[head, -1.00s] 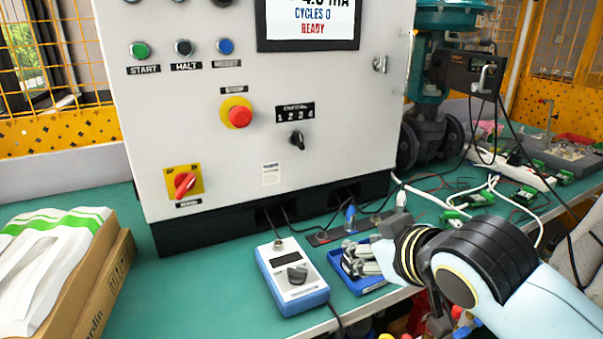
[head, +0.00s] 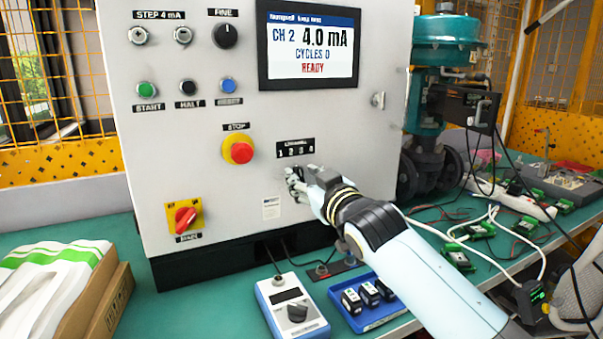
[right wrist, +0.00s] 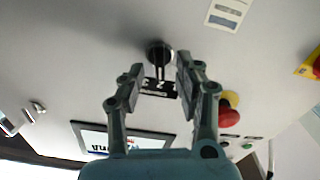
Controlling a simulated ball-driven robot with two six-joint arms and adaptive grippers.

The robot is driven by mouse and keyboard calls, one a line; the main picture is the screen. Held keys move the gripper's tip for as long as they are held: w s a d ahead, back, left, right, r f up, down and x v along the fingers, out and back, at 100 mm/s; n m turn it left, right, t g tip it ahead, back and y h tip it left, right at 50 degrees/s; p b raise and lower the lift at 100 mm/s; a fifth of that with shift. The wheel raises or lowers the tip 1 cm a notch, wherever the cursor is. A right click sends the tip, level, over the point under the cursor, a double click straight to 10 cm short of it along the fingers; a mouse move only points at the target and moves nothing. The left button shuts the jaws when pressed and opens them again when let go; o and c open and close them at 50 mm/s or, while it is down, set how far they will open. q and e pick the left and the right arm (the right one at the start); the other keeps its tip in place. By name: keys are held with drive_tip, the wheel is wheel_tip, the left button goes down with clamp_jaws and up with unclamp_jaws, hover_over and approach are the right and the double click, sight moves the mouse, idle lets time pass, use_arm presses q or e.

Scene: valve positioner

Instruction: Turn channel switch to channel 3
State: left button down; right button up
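The channel switch is a black knob under a black label (head: 296,149) marked with channel numbers on the grey cabinet front. In the head view my right gripper (head: 297,184) covers most of the knob. In the right wrist view the knob (right wrist: 158,53) shows just beyond and between the fingertips of my right gripper (right wrist: 161,78). The fingers are open, with gaps beside the knob; whether either touches it I cannot tell. The screen (head: 311,48) reads CH 2, 4.0 mA, CYCLES 0, READY. My left gripper is not in view.
On the cabinet are a red stop button (head: 238,150), a red rotary switch (head: 185,217), small push buttons and a FINE knob (head: 226,35). A blue-white meter (head: 291,306) and a blue tray (head: 352,326) stand on the bench below. Cables lie at right.

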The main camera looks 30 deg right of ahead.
drive_tip(key=shift+w, duration=0.95)
drive_tip(key=shift+c, duration=0.4)
clamp_jaws()
drive_tip(key=shift+m, duration=0.3)
drive_tip(key=shift+d+m+b, duration=0.2)
drive_tip(key=shift+m+b, duration=0.3)
drive_tip(key=shift+m, duration=2.1)
